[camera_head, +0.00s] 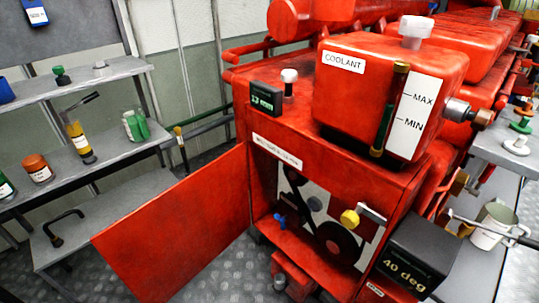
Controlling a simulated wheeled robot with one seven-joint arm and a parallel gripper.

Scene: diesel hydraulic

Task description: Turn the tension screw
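The red engine housing (215,215) has its front panel swung open to the left. Inside, a black belt (293,182) runs over pulleys, with a dark pulley with a red centre (333,246) at the bottom. A yellow knob (350,218) on a pale metal bracket (372,214) sits right of the belt. A small blue wing-shaped handle (280,220) sits at the lower left of the opening. No label marks which one is the tension screw. A small display (266,98) on top of the housing seems to read 13 mm. My gripper is not in view.
A red coolant tank (350,85) overhangs the opening. A dark box reading 40 deg (408,260) juts out at the lower right. A grey shelf (80,160) with bottles stands left. A bucket (492,224) is at right. Floor (215,275) below the open panel is clear.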

